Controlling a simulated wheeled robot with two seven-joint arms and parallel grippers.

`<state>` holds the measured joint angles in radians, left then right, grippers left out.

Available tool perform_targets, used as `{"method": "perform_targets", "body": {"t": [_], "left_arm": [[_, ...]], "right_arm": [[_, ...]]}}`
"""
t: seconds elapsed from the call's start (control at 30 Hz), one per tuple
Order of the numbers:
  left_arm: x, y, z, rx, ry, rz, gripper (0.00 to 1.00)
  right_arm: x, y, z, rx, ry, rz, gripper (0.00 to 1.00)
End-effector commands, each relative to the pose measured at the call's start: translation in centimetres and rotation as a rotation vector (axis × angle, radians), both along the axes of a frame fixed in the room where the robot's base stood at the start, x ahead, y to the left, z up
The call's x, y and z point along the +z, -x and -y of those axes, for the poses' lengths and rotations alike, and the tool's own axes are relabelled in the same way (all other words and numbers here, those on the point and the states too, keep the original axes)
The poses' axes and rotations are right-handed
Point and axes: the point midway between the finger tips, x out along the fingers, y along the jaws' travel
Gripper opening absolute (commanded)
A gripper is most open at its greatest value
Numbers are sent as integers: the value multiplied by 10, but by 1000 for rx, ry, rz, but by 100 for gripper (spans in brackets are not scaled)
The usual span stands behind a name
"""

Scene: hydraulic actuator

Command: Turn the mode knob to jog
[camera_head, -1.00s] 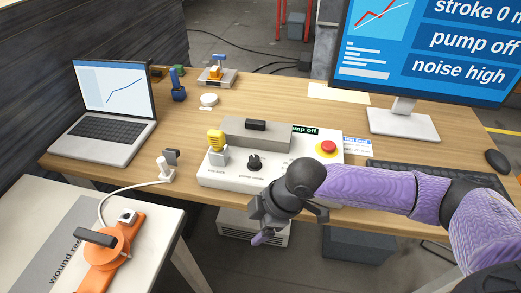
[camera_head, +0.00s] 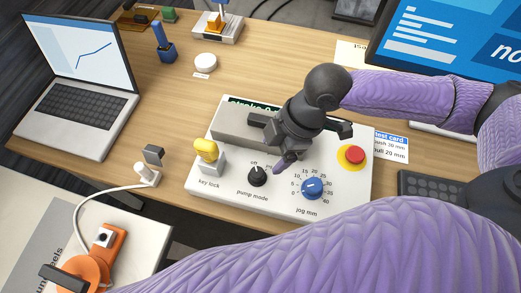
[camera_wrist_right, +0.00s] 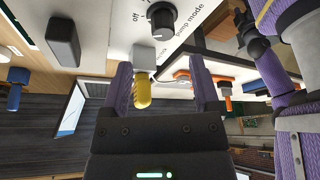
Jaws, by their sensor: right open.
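The black pump mode knob (camera_head: 257,177) stands on the front of the white control box (camera_head: 226,194); its "off" mark shows above it. Other marks around it are covered or too small to read. The knob also shows at the top of the wrist view (camera_wrist_right: 163,19). My left gripper is not seen.
The yellow key lock (camera_head: 207,151) is left of the knob, the blue jog dial (camera_head: 312,188) right of it, and the red stop button (camera_head: 354,155) farther right. A grey block (camera_head: 229,124) lies along the box's back. A laptop (camera_head: 80,100) stands at left.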

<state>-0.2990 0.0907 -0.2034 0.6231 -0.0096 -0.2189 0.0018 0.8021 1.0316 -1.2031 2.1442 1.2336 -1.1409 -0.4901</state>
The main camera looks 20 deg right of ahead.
Motion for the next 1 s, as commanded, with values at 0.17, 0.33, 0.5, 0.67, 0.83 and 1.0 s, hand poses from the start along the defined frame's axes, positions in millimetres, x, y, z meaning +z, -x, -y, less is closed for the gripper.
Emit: {"method": "perform_targets", "body": {"t": [0.17,0.33,0.5,0.67,0.83,1.0], "left_arm": [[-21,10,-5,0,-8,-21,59],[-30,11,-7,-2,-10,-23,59],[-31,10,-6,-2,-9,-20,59],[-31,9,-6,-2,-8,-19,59],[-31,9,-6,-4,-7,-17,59],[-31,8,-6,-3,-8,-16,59]], "right_arm": [[-47,0,-18,2,-1,-4,79],[-72,-1,-29,1,0,-3,79],[-78,-2,-32,-1,0,-1,79],[-77,-2,-32,0,0,0,79],[-77,-2,-32,0,0,0,45],[-77,-2,-32,0,0,-1,9]]}}
